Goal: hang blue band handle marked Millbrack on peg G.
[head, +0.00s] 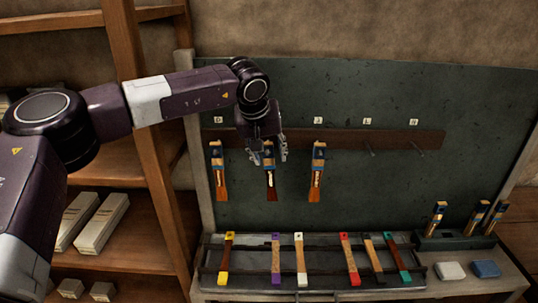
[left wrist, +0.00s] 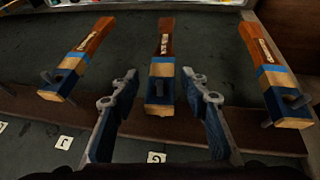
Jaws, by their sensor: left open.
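Three wooden handles with blue bands hang in a row on the brown peg rail (head: 350,139). My left gripper (head: 268,155) is open at the middle handle (head: 270,185). In the left wrist view, that handle (left wrist: 163,45) lies between the spread fingers (left wrist: 160,95), with visible gaps either side. Its top end is at a peg near the tag G (left wrist: 155,157). The lettering on its pale label is too small to read, so I cannot tell whether it says Millbrack. The other two hang left (head: 218,175) and right (head: 317,175). My right gripper is out of view.
Two bare pegs (head: 369,150) are to the right on the rail. Below, a rack (head: 320,282) holds several colour-ended handles. A dark holder (head: 455,241) with upright handles stands right, near a white block (head: 450,271) and a blue block (head: 486,268). Wooden shelves (head: 115,178) stand left.

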